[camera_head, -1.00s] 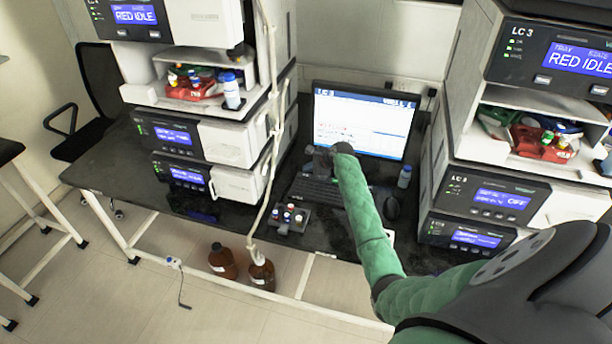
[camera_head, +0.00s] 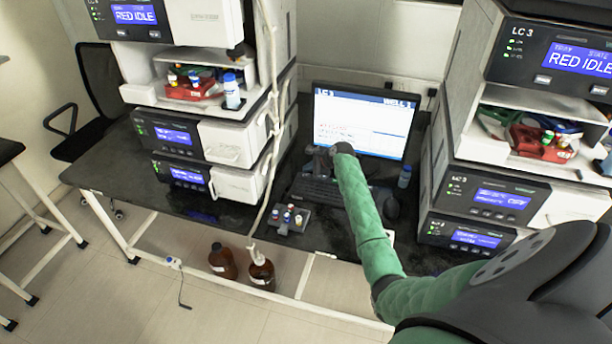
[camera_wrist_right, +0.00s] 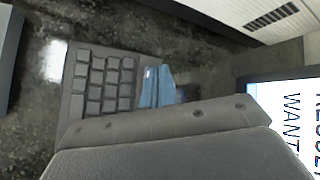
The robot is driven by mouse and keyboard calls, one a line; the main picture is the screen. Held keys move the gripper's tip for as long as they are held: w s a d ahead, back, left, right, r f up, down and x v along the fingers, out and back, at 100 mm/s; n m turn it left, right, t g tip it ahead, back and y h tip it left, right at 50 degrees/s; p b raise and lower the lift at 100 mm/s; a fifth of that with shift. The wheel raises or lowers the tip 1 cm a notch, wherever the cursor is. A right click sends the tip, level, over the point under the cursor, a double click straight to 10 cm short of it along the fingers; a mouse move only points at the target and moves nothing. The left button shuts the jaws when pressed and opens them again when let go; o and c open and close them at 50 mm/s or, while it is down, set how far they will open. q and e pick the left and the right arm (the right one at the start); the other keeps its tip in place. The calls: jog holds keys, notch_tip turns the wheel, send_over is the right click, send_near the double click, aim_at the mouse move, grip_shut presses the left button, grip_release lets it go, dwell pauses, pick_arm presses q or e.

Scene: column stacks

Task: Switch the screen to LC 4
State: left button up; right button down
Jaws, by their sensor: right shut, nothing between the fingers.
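The monitor (camera_head: 362,125) stands at the back of the black bench and is lit. Its blue header starts with "LC" and a digit too small to read surely, with "WELL 1" at the right. An edge of the screen with large letters shows in the right wrist view (camera_wrist_right: 291,120). The keyboard (camera_head: 318,189) lies before the monitor; its key block fills the left of the wrist view (camera_wrist_right: 103,83). My right gripper (camera_head: 320,160) is over the keyboard, shut and empty. Its blue fingertips (camera_wrist_right: 157,86) are beside the key block; contact cannot be told. My left gripper is not in view.
Instrument stacks stand left (camera_head: 205,137) and right (camera_head: 495,195) of the monitor. Brown bottles (camera_head: 262,272) stand below the bench.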

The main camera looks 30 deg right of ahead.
aim_at(309, 176)
jog(key=shift+f+p, duration=0.3)
jog(key=shift+f, duration=0.05)
jog(key=shift+f, duration=0.45)
dwell(0.9)
jog(key=shift+r+p, duration=0.8)
jog(key=shift+p, duration=0.25)
jog(key=shift+r, duration=0.1)
notch_tip(309, 176, up, 5)
jog(key=p, duration=0.5)
